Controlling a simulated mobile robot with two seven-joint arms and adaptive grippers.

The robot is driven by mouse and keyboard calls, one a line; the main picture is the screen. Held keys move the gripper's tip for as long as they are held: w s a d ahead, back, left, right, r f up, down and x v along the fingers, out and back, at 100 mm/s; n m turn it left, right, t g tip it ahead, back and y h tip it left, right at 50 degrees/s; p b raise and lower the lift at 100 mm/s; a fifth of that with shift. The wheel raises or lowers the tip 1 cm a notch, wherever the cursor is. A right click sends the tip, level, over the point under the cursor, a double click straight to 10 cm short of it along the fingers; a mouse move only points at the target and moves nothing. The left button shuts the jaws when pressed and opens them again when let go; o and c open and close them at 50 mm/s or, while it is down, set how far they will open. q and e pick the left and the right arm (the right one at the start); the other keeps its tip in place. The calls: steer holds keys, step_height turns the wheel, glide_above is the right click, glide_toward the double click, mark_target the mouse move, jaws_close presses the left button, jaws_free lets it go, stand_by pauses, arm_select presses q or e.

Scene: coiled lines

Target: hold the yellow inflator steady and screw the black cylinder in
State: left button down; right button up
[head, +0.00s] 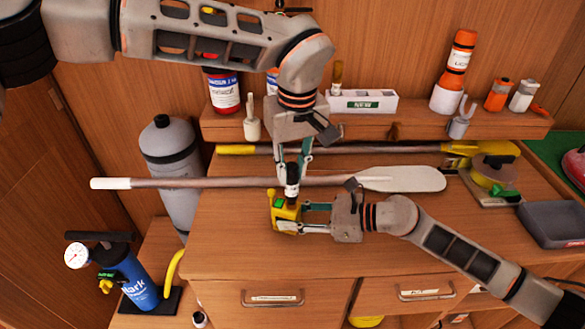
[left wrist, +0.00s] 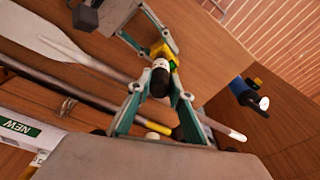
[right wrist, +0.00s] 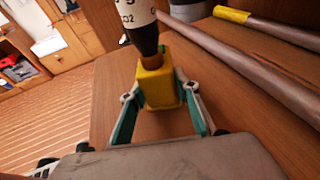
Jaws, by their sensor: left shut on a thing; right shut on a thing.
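The yellow inflator (head: 287,212) is held above the tabletop by my right gripper (head: 303,215), which comes in from the right and is shut on its sides. The inflator also shows in the right wrist view (right wrist: 158,88), with a bit of green near its top. The black cylinder (head: 292,190), with a white "CO2" band, stands upright over the inflator. My left gripper (head: 293,172) is above and shut on it. In the right wrist view the cylinder's black tapered neck (right wrist: 146,40) meets the inflator's top; how deep it sits cannot be told. The left wrist view shows the cylinder's black end (left wrist: 160,78).
A paddle (head: 400,179) lies behind the grippers, with another yellow-ended pole (head: 235,150) farther back. A blue pump (head: 138,285) and a grey tank (head: 172,165) stand at left. A shelf (head: 415,122) holds bottles. The table front is clear.

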arm_select(q)
steer(key=c, duration=2)
jaws_free()
steer(key=shift+d, duration=0.1)
steer(key=o, duration=0.6)
steer(key=shift+r, duration=0.1)
steer(key=shift+r, duration=2.4)
steer(key=shift+r, duration=0.3)
steer(key=r, duration=0.3)
steer(key=s+r, duration=0.1)
steer(key=r, duration=0.7)
steer(key=shift+s+d+r, duration=0.2)
